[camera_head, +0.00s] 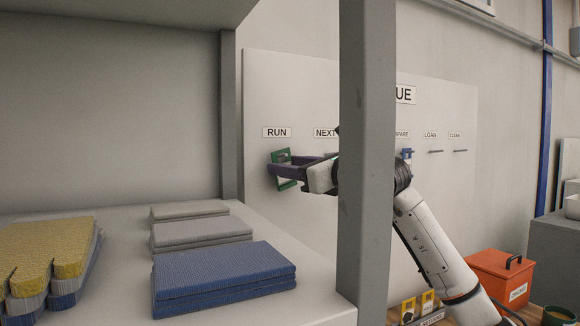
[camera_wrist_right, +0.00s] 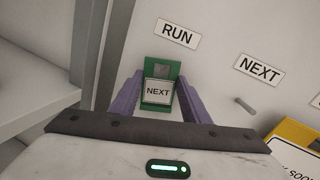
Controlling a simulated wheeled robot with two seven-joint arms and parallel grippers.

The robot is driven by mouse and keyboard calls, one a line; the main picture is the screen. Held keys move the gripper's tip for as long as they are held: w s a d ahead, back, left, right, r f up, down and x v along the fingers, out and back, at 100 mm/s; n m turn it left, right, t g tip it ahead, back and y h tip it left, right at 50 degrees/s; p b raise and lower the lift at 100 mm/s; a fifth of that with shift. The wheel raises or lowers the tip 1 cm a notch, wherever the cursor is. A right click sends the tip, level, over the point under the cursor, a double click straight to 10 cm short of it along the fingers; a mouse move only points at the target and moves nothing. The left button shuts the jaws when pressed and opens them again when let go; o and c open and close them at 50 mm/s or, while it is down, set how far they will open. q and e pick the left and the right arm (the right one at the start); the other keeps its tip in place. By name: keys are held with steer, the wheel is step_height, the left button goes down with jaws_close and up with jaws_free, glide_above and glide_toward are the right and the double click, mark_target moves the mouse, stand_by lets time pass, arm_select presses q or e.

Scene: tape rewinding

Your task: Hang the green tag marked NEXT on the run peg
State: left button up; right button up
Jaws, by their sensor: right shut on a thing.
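The green tag (camera_wrist_right: 157,91) has a white NEXT label and a window in its upper part. It also shows in the head view (camera_head: 281,156), slightly tilted, in front of the board below the RUN label (camera_head: 277,132). My right gripper (camera_wrist_right: 159,86) is shut on the tag, with a purple finger at each side. The RUN label shows above the tag in the right wrist view (camera_wrist_right: 178,33). The run peg cannot be made out; the tag covers the area below its label. I cannot tell whether the tag touches the peg. My left gripper is not in view.
A bare peg (camera_wrist_right: 245,105) sits below the NEXT label (camera_wrist_right: 259,69). A yellow tag (camera_wrist_right: 295,133) is at the lower right. A grey post (camera_head: 366,230) partly hides the board and my right arm. A shelf with blue pads (camera_head: 222,276) stands at left.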

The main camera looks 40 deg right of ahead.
steer(key=o, duration=1.1)
steer(key=shift+s+r, duration=0.1)
steer(key=shift+r, duration=0.05)
steer(key=shift+s+d, duration=0.1)
steer(key=shift+s, duration=0.1)
arm_select(q)
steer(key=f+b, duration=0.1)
steer(key=b, duration=0.1)
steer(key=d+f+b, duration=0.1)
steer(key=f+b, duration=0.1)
steer(key=b, duration=0.1)
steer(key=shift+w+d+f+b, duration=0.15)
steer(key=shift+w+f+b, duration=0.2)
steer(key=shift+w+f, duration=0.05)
arm_select(e)
steer(key=s+a, duration=0.1)
steer(key=s, duration=0.8)
steer(key=shift+s+f, duration=0.25)
steer(key=shift+s, duration=0.15)
